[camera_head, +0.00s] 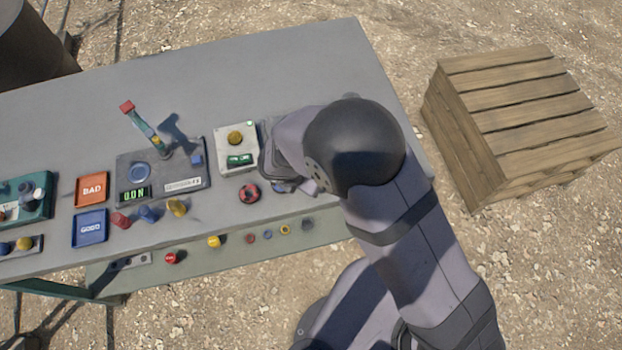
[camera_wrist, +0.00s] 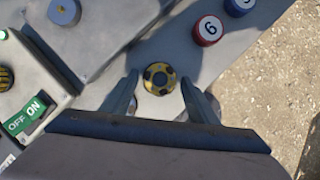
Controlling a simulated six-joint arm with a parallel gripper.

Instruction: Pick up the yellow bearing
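The yellow bearing (camera_wrist: 159,78), a round yellow piece with dark marks, lies on the grey table in the wrist view. My gripper (camera_wrist: 159,84) is open, with one finger on each side of the bearing and a visible gap to each. The fingers appear to be above or around it; their exact height cannot be told. In the head view my arm covers the spot and the bearing there is hidden.
A box with a green ON/OFF switch (camera_wrist: 30,112) stands at left. Red (camera_wrist: 208,30) and blue numbered pieces lie at upper right. In the head view, BAD (camera_head: 92,189) and GOOD (camera_head: 90,228) trays stand left, and a wooden crate (camera_head: 520,115) right.

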